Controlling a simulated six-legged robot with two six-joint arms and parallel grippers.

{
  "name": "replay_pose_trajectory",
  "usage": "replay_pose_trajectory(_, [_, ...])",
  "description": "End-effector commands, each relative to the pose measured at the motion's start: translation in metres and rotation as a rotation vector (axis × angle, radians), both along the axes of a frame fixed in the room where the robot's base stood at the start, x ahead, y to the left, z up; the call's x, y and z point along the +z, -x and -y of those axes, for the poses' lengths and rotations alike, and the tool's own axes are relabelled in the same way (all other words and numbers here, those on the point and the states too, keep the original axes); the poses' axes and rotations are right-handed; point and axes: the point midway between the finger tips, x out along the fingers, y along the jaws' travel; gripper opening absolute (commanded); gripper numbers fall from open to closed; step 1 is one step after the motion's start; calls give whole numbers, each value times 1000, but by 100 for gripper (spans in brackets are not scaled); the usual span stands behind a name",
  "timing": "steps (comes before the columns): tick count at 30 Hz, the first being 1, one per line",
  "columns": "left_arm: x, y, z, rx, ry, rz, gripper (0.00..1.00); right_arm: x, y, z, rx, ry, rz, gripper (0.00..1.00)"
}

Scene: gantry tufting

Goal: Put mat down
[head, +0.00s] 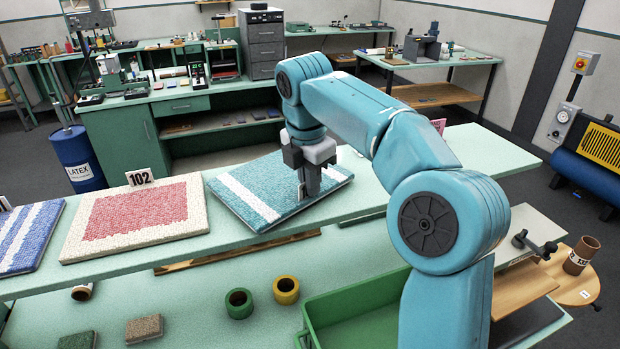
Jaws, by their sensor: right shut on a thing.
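A teal mat with white stripes (262,187) is at the middle of the long pale green shelf (375,204), turned at an angle, its near corner close to the shelf's front edge. My right gripper (309,192) points down at the mat's right part and is shut on it. The fingertips are partly hidden against the mat. Whether the mat rests fully on the shelf or is slightly raised I cannot tell. My left gripper is not in view.
A red mat with a cream border (140,216) and a blue striped mat (27,235) lie to the left, by a "102" sign (140,177). Below are a green tray (352,312) and yellow (286,290) and green (239,303) rolls. The shelf's right end is clear.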

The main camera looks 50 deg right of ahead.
Motion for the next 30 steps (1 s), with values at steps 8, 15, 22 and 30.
replay_pose_trajectory(8, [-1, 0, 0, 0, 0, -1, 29, -2, 0, 0, 0, 0, 0, 0])
replay_pose_trajectory(15, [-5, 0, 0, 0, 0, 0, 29, -7, 0, 0, -1, 0, -1, 0])
replay_pose_trajectory(22, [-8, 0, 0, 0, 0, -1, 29, -11, 0, 0, -1, 0, -1, 0])
replay_pose_trajectory(30, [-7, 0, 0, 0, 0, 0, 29, -11, 0, 0, 0, 0, 0, 38])
